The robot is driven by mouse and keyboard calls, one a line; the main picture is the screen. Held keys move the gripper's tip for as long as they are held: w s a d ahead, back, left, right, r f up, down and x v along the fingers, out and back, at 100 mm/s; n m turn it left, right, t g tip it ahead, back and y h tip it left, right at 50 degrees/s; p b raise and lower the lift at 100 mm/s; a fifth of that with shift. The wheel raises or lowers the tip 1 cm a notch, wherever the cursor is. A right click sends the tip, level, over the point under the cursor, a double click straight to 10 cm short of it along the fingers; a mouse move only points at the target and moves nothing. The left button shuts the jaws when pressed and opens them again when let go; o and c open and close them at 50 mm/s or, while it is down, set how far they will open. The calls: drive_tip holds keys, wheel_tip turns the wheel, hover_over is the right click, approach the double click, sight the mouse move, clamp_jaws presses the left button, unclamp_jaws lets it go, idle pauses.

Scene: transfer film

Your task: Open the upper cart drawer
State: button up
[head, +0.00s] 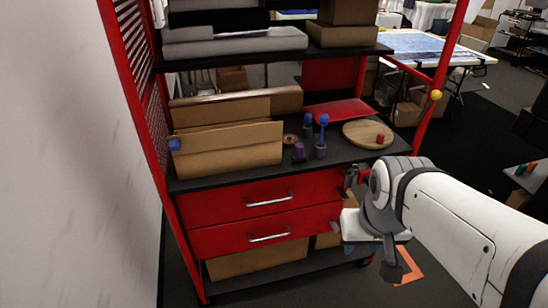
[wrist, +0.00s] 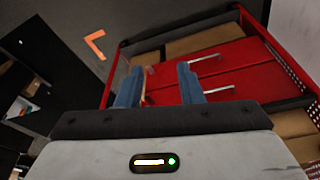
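The upper drawer (head: 225,205) of the red cart is shut, with a silver bar handle (head: 268,199) across its front. The lower drawer (head: 225,240) beneath it is also shut. In the wrist view the cart is upside down; the upper handle (wrist: 220,88) and the lower handle (wrist: 205,60) both lie right of my fingers. My gripper (wrist: 160,75) is open, its two blue fingers apart with nothing held between them. In the head view my wrist is in front of the cart's right end, clear of the upper handle; my fingertips cannot be made out there.
Cardboard boxes (head: 228,150), a round wooden board (head: 368,134) and small blue and purple items stand on the cart top. More boxes (head: 258,262) sit on the bottom shelf. A grey wall (head: 70,150) is at left. An orange corner mark (head: 408,265) lies on the floor.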

drive_tip(key=w+d+f+n+t+h+b, duration=0.1)
drive_tip(key=w+f+n+t+b, duration=0.45)
drive_tip(key=w+f+b, duration=0.65)
drive_tip(key=n+t+y+b, duration=0.4)
drive_tip(key=n+y+b, duration=0.7)
drive_tip(key=n+b, duration=0.65)
approach(269, 203)
drive_tip(key=w+a+f+n+p, duration=0.1)
drive_tip(key=w+a+n+p, duration=0.1)
drive_tip(key=w+p, duration=0.1)
drive_tip(key=b+x, duration=0.1)
drive_tip(key=x, duration=0.6)
drive_tip(key=shift+s, duration=0.1)
drive_tip(key=shift+c, duration=0.2)
clamp_jaws()
